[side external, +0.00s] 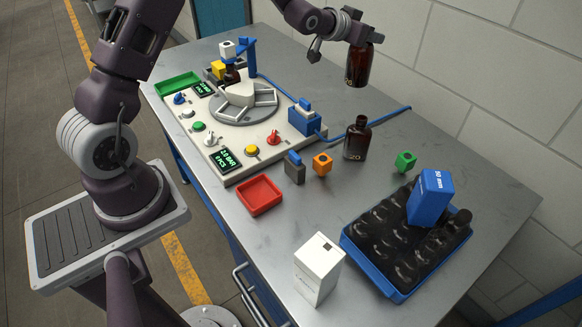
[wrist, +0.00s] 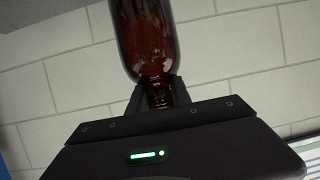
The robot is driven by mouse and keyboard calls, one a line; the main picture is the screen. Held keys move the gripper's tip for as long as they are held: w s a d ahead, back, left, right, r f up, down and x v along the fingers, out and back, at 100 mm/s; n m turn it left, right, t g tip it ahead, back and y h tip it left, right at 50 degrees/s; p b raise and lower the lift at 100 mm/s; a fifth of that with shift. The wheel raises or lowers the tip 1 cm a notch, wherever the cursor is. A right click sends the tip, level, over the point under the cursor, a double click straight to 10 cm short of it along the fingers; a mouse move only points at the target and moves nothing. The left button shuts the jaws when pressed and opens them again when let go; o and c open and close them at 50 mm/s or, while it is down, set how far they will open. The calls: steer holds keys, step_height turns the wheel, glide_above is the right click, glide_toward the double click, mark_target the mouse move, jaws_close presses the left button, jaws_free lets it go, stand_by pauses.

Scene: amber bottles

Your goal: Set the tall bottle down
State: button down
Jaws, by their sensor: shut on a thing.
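My gripper (side external: 361,40) is shut on the neck of an amber bottle (side external: 358,68), which hangs upright in the air over the far part of the table (side external: 395,95). In the wrist view the brown glass body (wrist: 143,40) of this bottle fills the top centre, with its neck between the two fingers (wrist: 157,92). A second amber bottle (side external: 356,141) with a dark cap stands upright on the table, below and nearer than the held one, clearly apart from it.
A blue crate (side external: 368,268) of dark bottles carries a blue box (side external: 431,198). A white box (side external: 318,268), red tray (side external: 260,195), orange block (side external: 322,163) and green block (side external: 405,161) stand around. The console with a grey turntable (side external: 243,101) is left. A blue cable (side external: 382,117) crosses the table.

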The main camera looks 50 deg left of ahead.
steer(key=s+d+m+g+h, duration=0.4)
steer(key=s+d+m+h, duration=0.55)
steer(key=s+d, duration=0.45)
steer(key=s+d+m+g+h, duration=0.25)
steer(key=s+m+g, duration=0.25)
steer(key=s, duration=0.7)
steer(key=s+d+m+g+h, duration=0.2)
steer(key=s+d+m+g, duration=0.2)
steer(key=s, duration=0.7)
step_height(320, 180, down, 16)
steer(key=shift+s+a+r, duration=0.15)
steer(key=c, duration=1.2)
jaws_free()
